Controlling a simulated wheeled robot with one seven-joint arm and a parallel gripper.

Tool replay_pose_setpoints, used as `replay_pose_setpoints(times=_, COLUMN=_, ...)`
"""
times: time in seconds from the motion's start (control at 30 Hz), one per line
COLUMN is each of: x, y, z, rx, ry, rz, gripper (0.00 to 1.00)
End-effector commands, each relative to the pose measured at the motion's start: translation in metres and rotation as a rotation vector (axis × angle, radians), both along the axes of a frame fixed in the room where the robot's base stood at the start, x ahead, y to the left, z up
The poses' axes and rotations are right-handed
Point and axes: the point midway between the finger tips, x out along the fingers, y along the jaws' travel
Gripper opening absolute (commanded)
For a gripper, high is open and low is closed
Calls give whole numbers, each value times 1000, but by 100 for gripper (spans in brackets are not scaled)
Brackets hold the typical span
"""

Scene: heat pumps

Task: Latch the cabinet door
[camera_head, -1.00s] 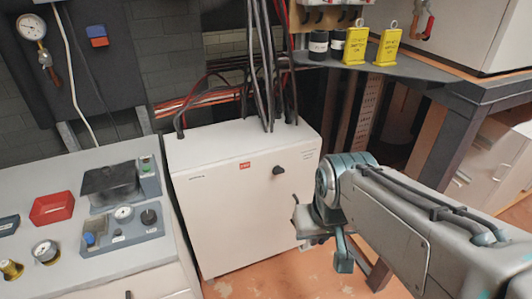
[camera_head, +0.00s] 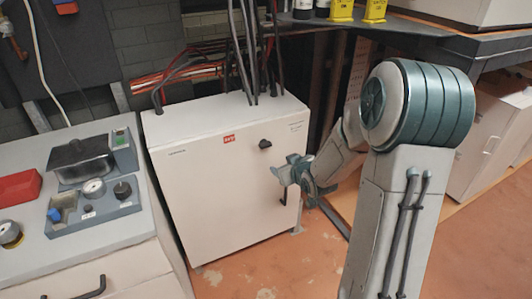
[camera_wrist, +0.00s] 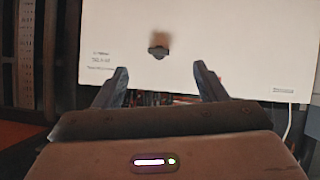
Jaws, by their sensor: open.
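The pale cabinet door (camera_head: 215,190) fills the middle of the head view and looks flush or nearly so; I cannot tell whether it is fully closed. A black knob-like latch (camera_head: 265,144) sits near its upper right, and a dark vertical handle (camera_head: 284,197) is near its right edge, partly behind my gripper. My gripper (camera_head: 284,174) is open and empty in front of the door's right side, below the latch. In the wrist view the door appears upside down, with the latch (camera_wrist: 158,52) ahead of and between the open fingers (camera_wrist: 161,72), apart from them.
Black cables (camera_head: 250,60) rise from the cabinet top. A grey control bench (camera_head: 90,215) stands at left, close to the cabinet. Orange floor (camera_head: 265,265) is clear in front.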

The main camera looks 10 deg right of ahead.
Motion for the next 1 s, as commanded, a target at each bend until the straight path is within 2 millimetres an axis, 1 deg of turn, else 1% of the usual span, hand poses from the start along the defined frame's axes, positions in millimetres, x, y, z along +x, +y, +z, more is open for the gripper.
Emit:
replay_pose_setpoints(times=0.03, x=8, y=-2, z=-23, rx=36, ry=-45, rz=15, gripper=65)
replay_pose_setpoints(times=0.1, x=18, y=-1, z=-36, rx=83, ry=-127, rz=37, gripper=65)
replay_pose_setpoints(times=0.2, x=27, y=-3, z=-49, rx=154, ry=-242, rz=56, gripper=65)
replay_pose_setpoints(times=0.3, x=32, y=-5, z=-56, rx=215, ry=-341, rz=64, gripper=65)
replay_pose_setpoints(times=0.4, x=34, y=-8, z=-58, rx=258, ry=-412, rz=64, gripper=65)
replay_pose_setpoints(times=0.53, x=35, y=-10, z=-58, rx=284, ry=-457, rz=61, gripper=65)
replay_pose_setpoints(times=0.67, x=44, y=-8, z=-56, rx=287, ry=-466, rz=63, gripper=65)
replay_pose_setpoints(times=0.77, x=59, y=-2, z=-56, rx=288, ry=-465, rz=65, gripper=65)
replay_pose_setpoints(times=1.0, x=108, y=11, z=-56, rx=287, ry=-464, rz=63, gripper=65)
